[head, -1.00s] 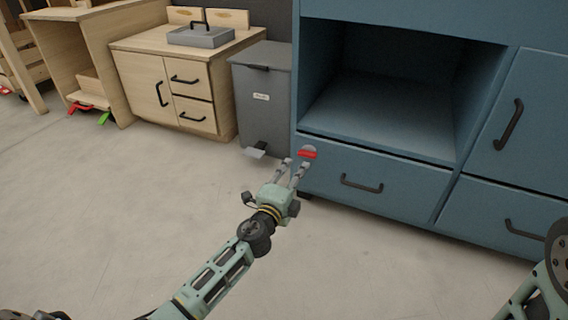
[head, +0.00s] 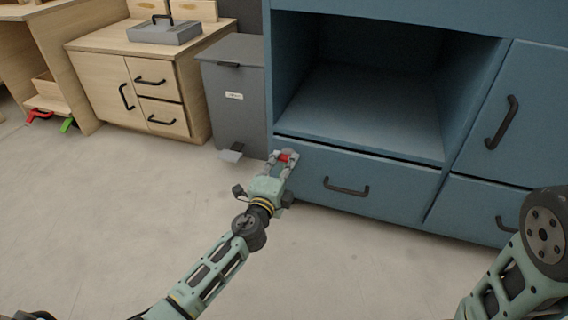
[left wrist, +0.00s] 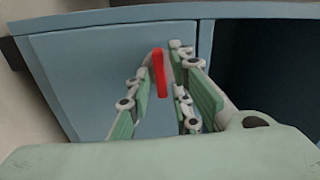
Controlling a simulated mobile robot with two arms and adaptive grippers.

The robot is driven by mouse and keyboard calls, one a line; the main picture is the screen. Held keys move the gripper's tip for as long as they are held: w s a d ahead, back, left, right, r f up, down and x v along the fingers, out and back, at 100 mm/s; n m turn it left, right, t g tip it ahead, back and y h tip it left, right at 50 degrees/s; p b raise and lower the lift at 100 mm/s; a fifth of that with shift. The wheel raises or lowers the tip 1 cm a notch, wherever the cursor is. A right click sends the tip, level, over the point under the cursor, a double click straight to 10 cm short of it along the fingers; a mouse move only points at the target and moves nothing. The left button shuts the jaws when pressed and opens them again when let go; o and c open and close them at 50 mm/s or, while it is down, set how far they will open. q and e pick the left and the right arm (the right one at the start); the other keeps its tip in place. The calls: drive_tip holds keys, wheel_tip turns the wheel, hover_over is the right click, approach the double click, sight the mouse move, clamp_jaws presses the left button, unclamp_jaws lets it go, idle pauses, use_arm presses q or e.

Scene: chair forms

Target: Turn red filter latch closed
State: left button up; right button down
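The red filter latch (head: 284,157) is a small red bar on a grey round mount at the upper left of the blue cabinet's lower drawer front. In the left wrist view the red latch (left wrist: 159,73) stands between the two fingers. My left gripper (head: 282,163) is at the latch, one finger on each side of it. In the left wrist view the left gripper (left wrist: 160,68) looks open, with a gap between the bar and the left finger; contact on the right side is unclear. My right gripper is out of view; only part of that arm shows.
The blue cabinet (head: 350,205) has a black drawer handle (head: 346,187) right of the latch and an open compartment above. A grey pedal bin (head: 236,110) stands close to its left. A wooden cabinet (head: 170,85) stands farther left. The floor in front is clear.

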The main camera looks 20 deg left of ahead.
use_arm(q)
clamp_jaws()
drive_tip(key=shift+m, duration=0.5)
drive_tip(key=shift+o, duration=1.8)
unclamp_jaws()
